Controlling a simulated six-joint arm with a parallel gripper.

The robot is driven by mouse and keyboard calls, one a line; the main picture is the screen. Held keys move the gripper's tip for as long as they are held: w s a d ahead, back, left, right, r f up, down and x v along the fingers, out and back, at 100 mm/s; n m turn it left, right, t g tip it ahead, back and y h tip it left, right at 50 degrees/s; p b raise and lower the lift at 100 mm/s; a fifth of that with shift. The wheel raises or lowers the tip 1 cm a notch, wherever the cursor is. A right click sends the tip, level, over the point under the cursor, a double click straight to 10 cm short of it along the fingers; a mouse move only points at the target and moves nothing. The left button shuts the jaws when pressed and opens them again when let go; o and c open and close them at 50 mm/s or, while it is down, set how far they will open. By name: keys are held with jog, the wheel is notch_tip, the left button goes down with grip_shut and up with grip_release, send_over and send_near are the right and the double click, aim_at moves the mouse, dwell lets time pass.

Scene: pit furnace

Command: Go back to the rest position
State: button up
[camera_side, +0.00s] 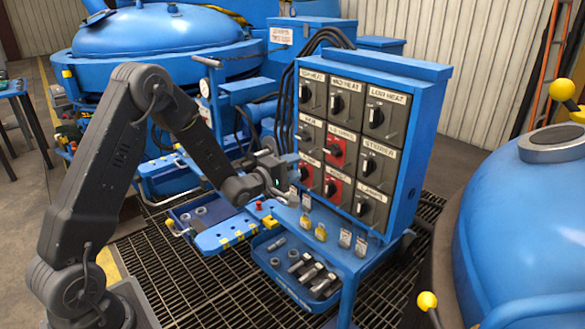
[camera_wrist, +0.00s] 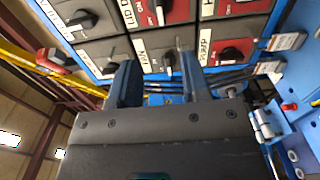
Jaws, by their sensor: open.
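My gripper (camera_side: 287,194) is at the lower left of the blue control panel (camera_side: 424,130), close to its face. In the wrist view my gripper (camera_wrist: 158,72) has its two fingers apart, pointing at the panel. A dark switch knob (camera_wrist: 169,58) shows in the gap between them. I cannot tell whether a finger touches it. Nothing is seen held. The panel carries rows of square switches with rotary knobs, such as the LOW HEAT switch (camera_side: 376,117) at the top right. Some plates are red, such as the middle one (camera_side: 337,153).
A blue shelf (camera_side: 230,233) and a tray of bolts and sockets (camera_side: 300,275) lie below my gripper. A large blue vessel (camera_side: 530,220) stands at right, and a blue furnace lid (camera_side: 160,32) is behind my arm.

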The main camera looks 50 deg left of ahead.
jog(key=s+d+r+m+g+y, duration=0.2)
jog(key=s+d+r+m+g, duration=0.4)
jog(key=s+r+m, duration=0.3)
jog(key=s+d+r+m+g+h, duration=0.1)
jog(key=s+d+m+g, duration=0.2)
jog(key=s, duration=0.9)
jog(key=s+d+r+m+g+h, duration=0.1)
jog(key=s+d+m+g, duration=0.2)
jog(key=s+m, duration=0.3)
jog(key=s+d, duration=0.1)
jog(key=s, duration=0.4)
jog(key=shift+s+r, duration=0.3)
jog(key=shift+s, duration=0.1)
jog(key=shift+w, duration=0.1)
